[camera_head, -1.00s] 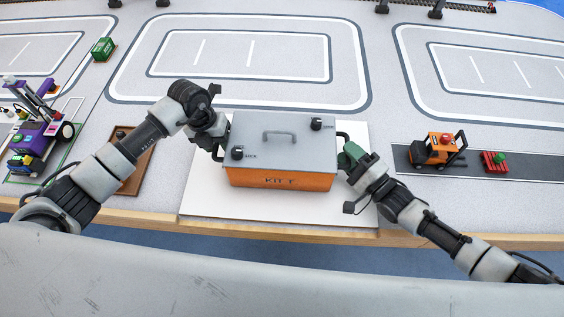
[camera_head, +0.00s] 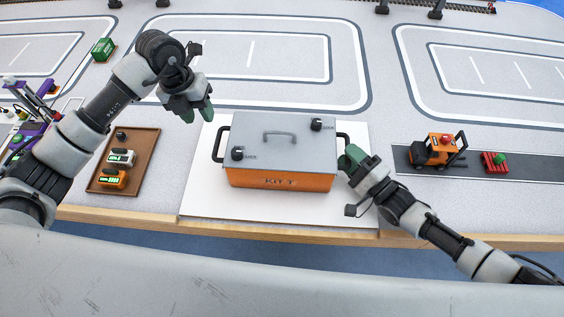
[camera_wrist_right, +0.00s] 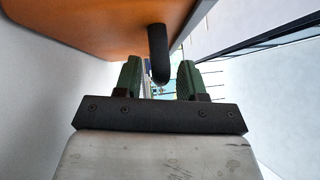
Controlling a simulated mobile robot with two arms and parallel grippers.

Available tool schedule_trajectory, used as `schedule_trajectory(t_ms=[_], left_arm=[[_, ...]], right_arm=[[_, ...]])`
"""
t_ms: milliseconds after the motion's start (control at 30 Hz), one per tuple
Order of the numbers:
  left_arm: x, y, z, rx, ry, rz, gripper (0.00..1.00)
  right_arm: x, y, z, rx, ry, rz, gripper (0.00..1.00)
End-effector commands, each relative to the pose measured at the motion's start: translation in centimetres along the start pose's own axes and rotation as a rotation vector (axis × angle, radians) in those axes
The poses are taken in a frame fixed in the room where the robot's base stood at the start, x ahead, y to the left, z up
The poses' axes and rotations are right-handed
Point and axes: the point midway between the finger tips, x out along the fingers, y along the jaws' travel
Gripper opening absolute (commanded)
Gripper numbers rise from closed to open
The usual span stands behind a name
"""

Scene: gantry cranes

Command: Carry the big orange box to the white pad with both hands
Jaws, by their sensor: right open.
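The big orange box (camera_head: 282,180) with a grey lid stands upright on the white pad (camera_head: 205,200). My right gripper (camera_head: 352,158) is at the box's right side by the right handle. In the right wrist view its green fingers (camera_wrist_right: 160,80) are apart, with the dark handle (camera_wrist_right: 158,55) between them, and the orange box wall above.
A brown tray (camera_head: 104,178) with small devices lies left of the pad. The table's front edge is close to the pad.

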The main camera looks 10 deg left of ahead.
Motion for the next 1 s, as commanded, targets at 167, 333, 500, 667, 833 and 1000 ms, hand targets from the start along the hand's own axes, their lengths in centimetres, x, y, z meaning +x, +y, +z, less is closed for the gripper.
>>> schedule_trajectory(t_ms=[167,333,500,667,833,1000], left_arm=[[0.0,0.0,0.0,0.000,0.000,0.000,0.40],[0.0,0.0,0.0,0.000,0.000,0.000,0.40],[0.0,0.0,0.0,0.000,0.000,0.000,0.40],[0.0,0.0,0.0,0.000,0.000,0.000,0.40],[0.0,0.0,0.0,0.000,0.000,0.000,0.40],[0.0,0.0,0.0,0.000,0.000,0.000,0.40]], right_arm=[[-3.1,0.1,-0.1,0.000,0.002,0.005,0.40],[-5.6,0.1,-0.1,-0.001,0.002,0.003,0.40],[-6.8,0.0,0.0,-0.001,0.001,0.001,0.40],[-6.9,0.0,0.0,0.000,0.000,0.000,0.40],[-6.8,0.0,0.0,0.000,0.000,0.001,0.40],[-6.8,0.0,0.0,0.000,0.001,0.001,0.40]])
